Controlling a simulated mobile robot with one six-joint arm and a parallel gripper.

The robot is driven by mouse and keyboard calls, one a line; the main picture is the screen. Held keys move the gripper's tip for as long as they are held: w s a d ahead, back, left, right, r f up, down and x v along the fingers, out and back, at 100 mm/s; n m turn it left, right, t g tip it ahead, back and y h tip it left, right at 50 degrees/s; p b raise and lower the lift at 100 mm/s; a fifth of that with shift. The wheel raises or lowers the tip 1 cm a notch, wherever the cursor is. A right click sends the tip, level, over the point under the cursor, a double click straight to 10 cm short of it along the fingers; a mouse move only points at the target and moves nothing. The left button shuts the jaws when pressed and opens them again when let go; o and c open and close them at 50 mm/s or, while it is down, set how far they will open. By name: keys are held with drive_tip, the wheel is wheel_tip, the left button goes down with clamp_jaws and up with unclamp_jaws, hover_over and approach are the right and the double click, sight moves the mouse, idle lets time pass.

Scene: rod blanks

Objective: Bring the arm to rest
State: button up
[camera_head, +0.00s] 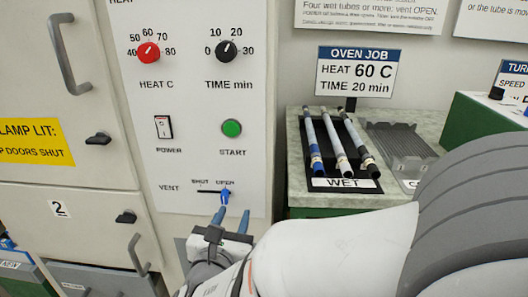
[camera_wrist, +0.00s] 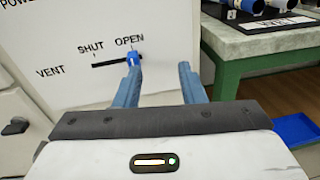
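My gripper (camera_head: 231,220) is in front of the oven's control panel, just below and to the right of the blue vent slider (camera_head: 225,195). In the wrist view the two blue fingers of my gripper (camera_wrist: 158,78) stand apart with nothing between them. The slider (camera_wrist: 134,60) is at the OPEN end of its slot, by the tip of the left finger. I cannot tell whether that finger touches it. My white arm crosses the lower right of the head view.
The panel (camera_head: 185,100) has a red heat knob (camera_head: 148,52), a black time knob (camera_head: 227,51), a power switch (camera_head: 163,127) and a green start button (camera_head: 232,128). A WET tray (camera_head: 345,184) with three tubes stands on the bench at right. Door handles project at left.

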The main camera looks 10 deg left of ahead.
drive_tip(key=w+d+r+m+g+h+p, duration=0.1)
drive_tip(key=d+r+m+g+h+p, duration=0.3)
drive_tip(key=d, duration=0.5)
drive_tip(key=w+d+r+m+g+h+p, duration=0.1)
drive_tip(key=d+r+m+g+h+p, duration=0.2)
drive_tip(key=d+m, duration=0.45)
drive_tip(key=s+d+r+m+g+p, duration=0.3)
drive_tip(key=s+d+m+g+p, duration=0.3)
drive_tip(key=d+m+p, duration=0.4)
drive_tip(key=s+d+r+m+g+y+p, duration=0.1)
drive_tip(key=s+r+m+y+p, duration=0.3)
drive_tip(key=r+m+y+p, duration=0.3)
wheel_tip(320, 180, up, 4)
drive_tip(key=m+p, duration=0.1)
drive_tip(key=m, duration=0.5)
drive_tip(key=shift+s+d+m+g+p, duration=0.2)
drive_tip(key=shift+m+g+p, duration=0.15)
drive_tip(key=shift+g+p, duration=0.05)
